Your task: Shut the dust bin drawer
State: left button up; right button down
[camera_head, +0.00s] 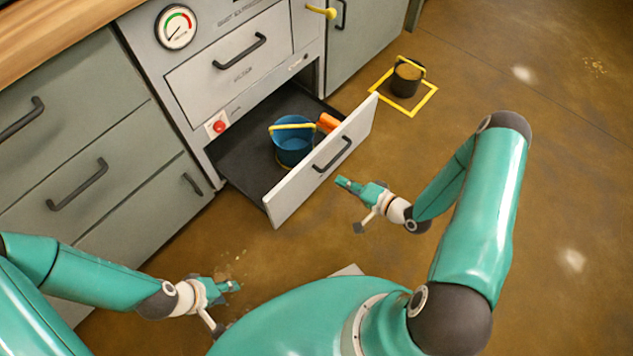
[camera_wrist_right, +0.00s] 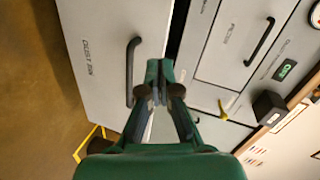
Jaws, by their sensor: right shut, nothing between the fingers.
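The dust bin drawer (camera_head: 322,163) stands pulled out at the bottom of the grey cabinet in the head view, with a pale front and a dark handle. Inside it are a blue bucket (camera_head: 294,148) with a yellow handle and an orange thing (camera_head: 328,122). My right gripper (camera_head: 342,181) is shut and empty, just outside the drawer front near its handle. In the right wrist view the drawer front (camera_wrist_right: 100,60) lies left of the shut fingertips (camera_wrist_right: 158,72); whether they touch it I cannot tell. My left gripper (camera_head: 236,286) is low at the left over the floor, its fingertips seeming close together.
A dark bucket (camera_head: 406,78) with a yellow handle stands in a yellow floor square (camera_head: 431,102) at the upper right. A closed drawer (camera_head: 231,62) sits above the open one. A red button (camera_head: 219,127) is beside the opening. The floor at the right is clear.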

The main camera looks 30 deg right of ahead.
jog(key=s+d+f+m+t+b, duration=0.2)
jog(key=d+f+t+b, duration=0.1)
jog(key=f+b, duration=0.1)
jog(key=b, duration=0.3)
send_near(314, 158)
jog(key=shift+m+y, duration=0.3)
jog(key=x, duration=0.6)
jog(key=shift+w+f, duration=0.15)
jog(key=shift+w, duration=0.25)
pick_arm(q)
notch_tip(314, 158, down, 10)
jog(key=shift+r, duration=0.1)
